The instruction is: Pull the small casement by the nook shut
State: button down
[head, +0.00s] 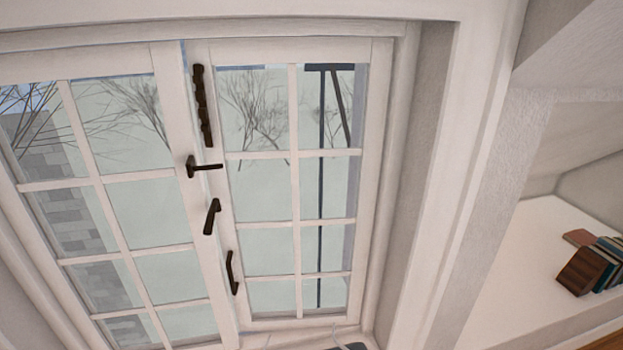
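The small casement (294,157), the right-hand white window sash with small panes, is the one nearer the nook. A thin bluish line shows at the upper end of its left edge, beside the left sash (120,175). I cannot tell how far it stands open. Dark fittings sit along its left side: a long knobbly strip (203,105) at the top and a slim pull handle (231,272) low down. A T-shaped catch (203,166) and a dark lever (211,216) sit between them, near where the sashes meet. My gripper is not clearly in view.
The nook (535,260) with a white shelf is at the right, with several books (597,266) on it. A deep white window frame (440,150) stands between the casement and the nook. A small grey shape is cut off at the bottom edge.

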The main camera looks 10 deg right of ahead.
aim_at(376, 52)
jog(key=i+l, duration=0.25)
jog(key=i, duration=0.15)
jog(key=i+l+z, duration=0.1)
jog(key=i+l, duration=0.15)
jog(key=i, duration=0.15)
